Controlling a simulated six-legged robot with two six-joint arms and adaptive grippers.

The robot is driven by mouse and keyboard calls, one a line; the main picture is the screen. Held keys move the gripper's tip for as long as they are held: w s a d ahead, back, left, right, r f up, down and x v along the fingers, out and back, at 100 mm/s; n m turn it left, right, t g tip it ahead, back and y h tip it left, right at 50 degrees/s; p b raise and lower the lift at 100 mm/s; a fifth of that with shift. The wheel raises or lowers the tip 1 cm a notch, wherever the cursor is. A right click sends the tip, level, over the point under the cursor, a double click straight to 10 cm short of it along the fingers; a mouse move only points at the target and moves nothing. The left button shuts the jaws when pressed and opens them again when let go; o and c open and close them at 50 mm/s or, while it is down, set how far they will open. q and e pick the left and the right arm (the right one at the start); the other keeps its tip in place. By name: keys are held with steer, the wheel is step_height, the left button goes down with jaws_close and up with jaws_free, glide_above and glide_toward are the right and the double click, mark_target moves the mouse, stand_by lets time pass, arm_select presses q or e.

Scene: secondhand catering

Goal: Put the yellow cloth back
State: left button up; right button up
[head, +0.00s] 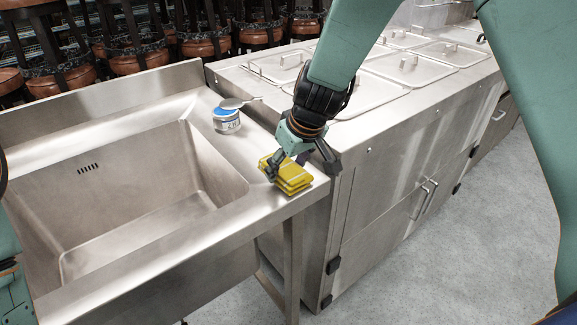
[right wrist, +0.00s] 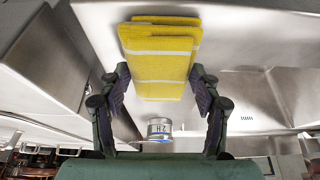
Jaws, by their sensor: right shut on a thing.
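The yellow cloth (head: 292,184) is folded into a thick pad with pale stripes. In the head view it is at the front right corner of the steel sink unit, on or just above its ledge; I cannot tell if it touches. My right gripper (head: 277,163) comes down over the cloth from behind and is shut on it. In the right wrist view the cloth (right wrist: 160,45) lies between the two fingers (right wrist: 160,78). My left gripper is outside the head view; only part of my arm shows at the left edge.
A small jar (head: 227,122) with a blue top stands behind the cloth on the ledge, with a spoon (head: 239,102) on it. The empty sink basin (head: 130,200) is to the left. A steel counter with lidded pans (head: 283,66) stands right. Stools (head: 137,50) are stacked behind.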

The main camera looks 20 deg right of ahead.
steer(key=shift+w+a, duration=0.3)
steer(key=shift+a, duration=0.05)
steer(key=shift+f, duration=0.1)
steer(key=shift+s+d+f+b, duration=0.1)
steer(key=shift+s+d+b, duration=0.2)
steer(key=o, duration=1)
steer(key=shift+w+a, duration=0.2)
steer(key=shift+w, duration=0.05)
steer(key=shift+s+d, duration=0.15)
steer(key=shift+s, duration=0.05)
steer(key=shift+r+p, duration=0.5)
steer(key=p+v, duration=0.2)
steer(key=v, duration=0.9)
steer(key=shift+r, duration=0.25)
steer(key=shift+s, duration=0.1)
